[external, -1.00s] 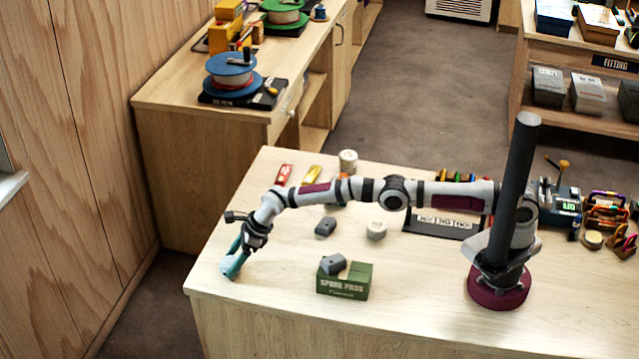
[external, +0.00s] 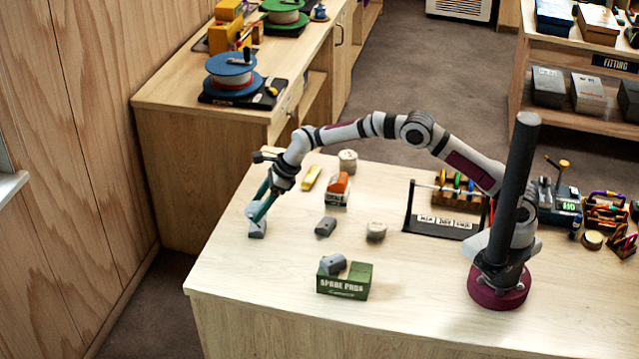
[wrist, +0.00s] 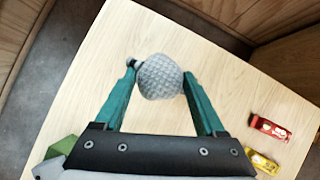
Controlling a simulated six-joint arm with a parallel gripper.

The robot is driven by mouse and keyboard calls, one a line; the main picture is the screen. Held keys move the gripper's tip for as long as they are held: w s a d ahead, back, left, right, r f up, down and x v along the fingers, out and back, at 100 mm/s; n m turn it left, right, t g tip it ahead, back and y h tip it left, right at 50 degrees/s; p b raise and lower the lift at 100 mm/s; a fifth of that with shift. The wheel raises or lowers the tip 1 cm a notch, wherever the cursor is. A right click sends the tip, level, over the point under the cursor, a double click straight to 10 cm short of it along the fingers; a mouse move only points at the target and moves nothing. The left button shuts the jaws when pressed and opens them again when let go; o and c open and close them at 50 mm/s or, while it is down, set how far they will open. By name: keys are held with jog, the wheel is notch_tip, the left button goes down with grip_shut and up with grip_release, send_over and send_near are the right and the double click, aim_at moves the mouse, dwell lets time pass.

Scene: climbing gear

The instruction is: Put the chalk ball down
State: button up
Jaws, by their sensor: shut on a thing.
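The chalk ball (wrist: 160,77) is pale grey and textured. In the wrist view it sits between the teal fingers of my gripper (wrist: 158,84), which is shut on it. In the external view my gripper (external: 258,212) is over the left part of the table, and the pale ball (external: 252,208) shows at its fingertips, partly covered by a finger. A grey block (external: 257,231) shows just below the ball; I cannot tell whether they touch. A small dark bit shows beside the left fingertip in the wrist view.
A green spare pads box (external: 343,283) carries a grey block. Another grey block (external: 326,227), a pale round tin (external: 376,231) and a yellow bar (external: 311,178) stand around. A red bar (wrist: 269,127) shows in the wrist view. The table's front left is clear.

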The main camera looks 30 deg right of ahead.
jog(key=w+d, duration=0.5)
jog(key=d, duration=0.8)
jog(key=w+d, duration=0.4)
jog(key=d, duration=0.9)
jog(key=a+f, duration=0.2)
jog(key=a, duration=0.1)
jog(key=a+f, duration=0.2)
jog(key=a, duration=0.2)
jog(key=a+f, duration=0.2)
jog(key=a, duration=0.2)
jog(key=shift+w+f, duration=0.3)
jog(key=shift+w, duration=0.05)
jog(key=shift+a+f, duration=0.1)
jog(key=shift+f, duration=2.15)
jog(key=o, duration=1.3)
jog(key=shift+r, duration=0.15)
